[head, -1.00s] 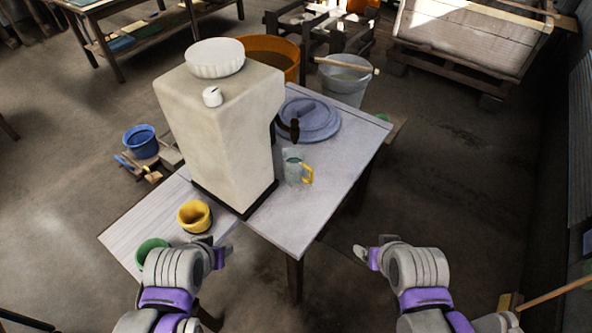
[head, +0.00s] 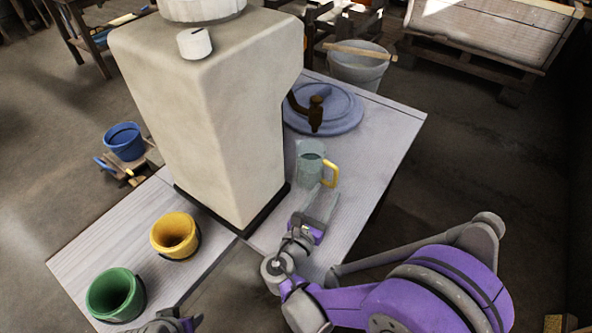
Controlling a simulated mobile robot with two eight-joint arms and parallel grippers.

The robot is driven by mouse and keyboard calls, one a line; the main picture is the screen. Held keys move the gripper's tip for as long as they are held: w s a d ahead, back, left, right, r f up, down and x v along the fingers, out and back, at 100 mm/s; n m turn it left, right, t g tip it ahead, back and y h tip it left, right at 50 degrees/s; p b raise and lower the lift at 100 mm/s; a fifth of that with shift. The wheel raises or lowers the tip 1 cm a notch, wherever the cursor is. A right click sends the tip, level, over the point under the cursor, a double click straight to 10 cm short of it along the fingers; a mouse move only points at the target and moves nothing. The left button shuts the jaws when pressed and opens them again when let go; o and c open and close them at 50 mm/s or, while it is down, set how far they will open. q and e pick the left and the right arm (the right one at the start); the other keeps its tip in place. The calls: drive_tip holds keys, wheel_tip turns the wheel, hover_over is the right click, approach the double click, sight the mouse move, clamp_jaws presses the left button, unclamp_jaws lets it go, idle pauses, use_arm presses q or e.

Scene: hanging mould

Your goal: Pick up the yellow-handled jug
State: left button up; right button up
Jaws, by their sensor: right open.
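The jug (head: 309,167) is a greyish, see-through vessel with a yellow handle (head: 332,174) on its right side. It stands upright on the pale table (head: 385,135), to the right of the tall cream block-shaped body. My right gripper (head: 325,193) is open just in front of the jug, low over the table, its fingers pointing toward the jug's base and handle. The fingers are thin in the picture, and I cannot tell whether they touch the jug. My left gripper (head: 172,322) is at the bottom edge, partly cut off, and its jaws are unclear.
The cream body (head: 215,120) has a dark tap (head: 316,113) above and behind the jug. A yellow pot (head: 173,237) and a green pot (head: 115,296) stand to the left. The table right of the jug is clear.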

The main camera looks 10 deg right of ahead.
sight(334, 177)
drive_tip(key=shift+w+a+n+t, duration=0.1)
drive_tip(key=shift+w+n+t, duration=0.2)
drive_tip(key=shift+w, duration=0.15)
drive_tip(key=x, duration=0.3)
drive_tip(key=shift+w+d+r, duration=0.1)
drive_tip(key=shift+d, duration=0.3)
drive_tip(key=x, duration=0.6)
drive_tip(key=shift+w+d+f, duration=0.1)
drive_tip(key=shift+d+f, duration=0.1)
drive_tip(key=shift+f, duration=0.15)
clamp_jaws()
idle(0.3)
